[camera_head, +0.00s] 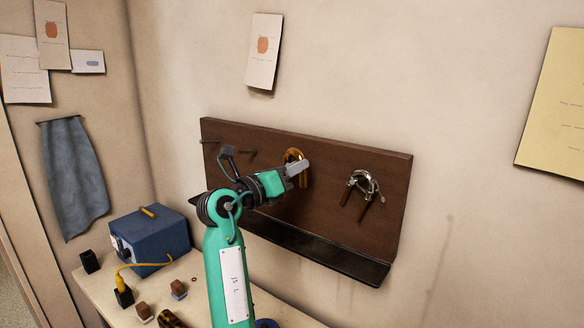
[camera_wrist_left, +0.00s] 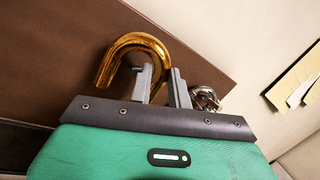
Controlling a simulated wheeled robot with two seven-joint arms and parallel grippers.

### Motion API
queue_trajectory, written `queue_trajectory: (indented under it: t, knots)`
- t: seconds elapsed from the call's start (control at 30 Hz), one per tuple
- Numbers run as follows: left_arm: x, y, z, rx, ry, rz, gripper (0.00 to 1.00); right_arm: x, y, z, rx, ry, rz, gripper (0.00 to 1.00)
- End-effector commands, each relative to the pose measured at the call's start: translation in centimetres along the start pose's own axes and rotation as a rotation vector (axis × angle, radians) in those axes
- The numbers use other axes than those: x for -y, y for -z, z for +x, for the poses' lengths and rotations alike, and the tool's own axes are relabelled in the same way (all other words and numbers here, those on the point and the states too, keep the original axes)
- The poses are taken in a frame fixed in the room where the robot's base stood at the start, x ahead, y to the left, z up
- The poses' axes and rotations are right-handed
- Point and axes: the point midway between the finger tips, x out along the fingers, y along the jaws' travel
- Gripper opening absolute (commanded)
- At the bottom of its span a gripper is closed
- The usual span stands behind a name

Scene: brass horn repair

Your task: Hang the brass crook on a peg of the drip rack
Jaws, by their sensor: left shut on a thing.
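The brass crook (camera_head: 291,154) is a shiny golden U-shaped tube with its bend upward, in front of the drip rack's brown board (camera_head: 335,163). My left gripper (camera_head: 301,168) is shut on one leg of it. In the left wrist view the crook (camera_wrist_left: 133,39) arches up, one leg between the fingers (camera_wrist_left: 161,82) and the other free on the left. I cannot tell whether a peg is under the bend; the gripper and crook cover that part of the board. Bare pegs (camera_head: 247,153) show at the board's left. My right gripper is not in view.
A dark drip trough (camera_head: 340,260) runs along the board's lower edge. The bench (camera_head: 196,290) below holds a blue box (camera_head: 150,238) and small blocks.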

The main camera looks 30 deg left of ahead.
Motion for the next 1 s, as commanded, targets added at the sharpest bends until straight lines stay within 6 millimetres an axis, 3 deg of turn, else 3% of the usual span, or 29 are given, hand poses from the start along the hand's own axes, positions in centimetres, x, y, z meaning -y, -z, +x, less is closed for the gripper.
queue_trajectory:
  t: [0.03,0.13,0.3,0.8,1.0]
  knots:
    - [-0.8,1.3,0.3,-0.029,-0.013,-0.014,0.21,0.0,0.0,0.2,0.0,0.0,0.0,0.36]
    - [-0.8,1.3,0.3,-0.029,-0.013,-0.014,0.38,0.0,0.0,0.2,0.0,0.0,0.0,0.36]
    - [-0.8,1.3,0.3,-0.029,-0.013,-0.015,0.44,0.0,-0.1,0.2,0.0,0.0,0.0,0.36]
    - [-0.9,1.3,0.1,-0.029,-0.014,-0.014,0.43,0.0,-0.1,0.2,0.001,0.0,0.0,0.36]
    - [-0.9,1.3,-2.2,-0.022,-0.016,-0.007,0.44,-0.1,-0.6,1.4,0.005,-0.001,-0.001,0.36]
